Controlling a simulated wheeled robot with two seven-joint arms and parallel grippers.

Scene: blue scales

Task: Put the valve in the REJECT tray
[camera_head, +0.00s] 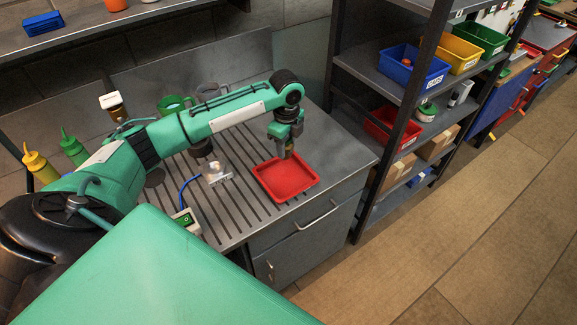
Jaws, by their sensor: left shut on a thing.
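My left gripper (286,147) points down above the back part of a red tray (268,187) on the metal counter. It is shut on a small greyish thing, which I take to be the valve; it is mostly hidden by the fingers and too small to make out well. I cannot tell whether it touches the tray. The tray's visible floor looks empty, and no REJECT label can be read on it. My right gripper is not in view.
A small scale (215,173) stands left of the tray, with a blue cable to a green display (185,221). Green and yellow bottles (73,148) and mugs (175,104) stand further back. A shelf rack with a blue bin (412,72) and a red bin (390,128) stands at the right.

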